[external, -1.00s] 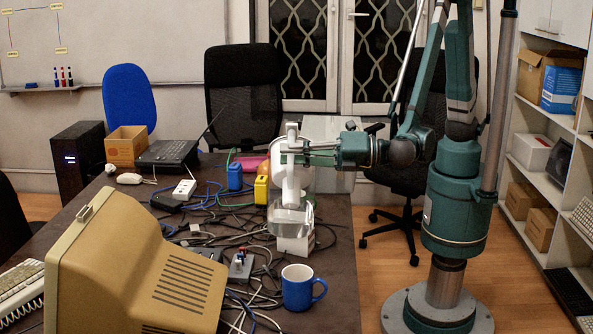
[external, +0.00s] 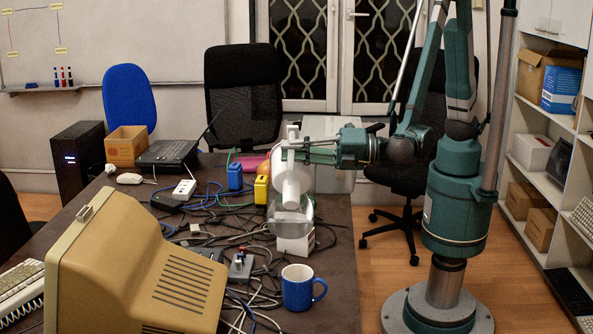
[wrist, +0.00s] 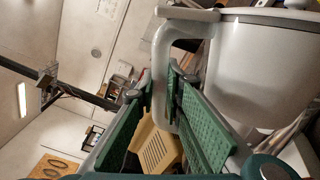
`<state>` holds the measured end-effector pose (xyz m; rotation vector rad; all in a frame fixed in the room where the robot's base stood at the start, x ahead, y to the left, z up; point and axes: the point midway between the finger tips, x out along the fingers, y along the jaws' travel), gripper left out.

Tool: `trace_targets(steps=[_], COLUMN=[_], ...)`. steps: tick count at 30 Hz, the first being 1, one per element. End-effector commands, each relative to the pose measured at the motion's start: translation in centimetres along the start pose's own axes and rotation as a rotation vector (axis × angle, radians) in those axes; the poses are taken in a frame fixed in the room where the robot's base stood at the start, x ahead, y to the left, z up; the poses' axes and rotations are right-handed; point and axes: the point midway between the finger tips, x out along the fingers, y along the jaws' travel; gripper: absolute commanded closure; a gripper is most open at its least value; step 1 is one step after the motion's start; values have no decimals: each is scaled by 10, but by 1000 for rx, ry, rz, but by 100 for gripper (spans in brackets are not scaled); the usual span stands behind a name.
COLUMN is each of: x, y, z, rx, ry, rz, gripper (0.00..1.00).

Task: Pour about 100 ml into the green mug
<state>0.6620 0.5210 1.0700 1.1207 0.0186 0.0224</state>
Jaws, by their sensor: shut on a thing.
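My gripper (wrist: 160,100) is shut on the handle (wrist: 160,62) of a pale grey jug (wrist: 262,72). The green fingers lie on either side of the handle in the wrist view. In the external view my gripper (external: 296,154) holds the white jug (external: 291,185) above the right part of the table. The jug looks tilted, but its exact angle is unclear. A clear rounded vessel part (external: 290,222) shows just under it, and I cannot tell whether it is separate. No green mug can be made out clearly. A blue mug (external: 298,290) stands upright nearer the camera.
A small white box (external: 295,246) stands below the jug. A beige monitor (external: 135,265) fills the near left. The table's right edge is close.

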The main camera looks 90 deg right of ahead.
Motion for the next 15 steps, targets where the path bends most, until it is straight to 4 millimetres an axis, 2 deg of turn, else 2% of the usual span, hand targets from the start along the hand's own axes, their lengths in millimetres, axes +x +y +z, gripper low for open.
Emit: trace_targets(steps=[15], x=[0], y=[-5], z=[7], rx=[50], ry=[-1], rz=[1], gripper=[100])
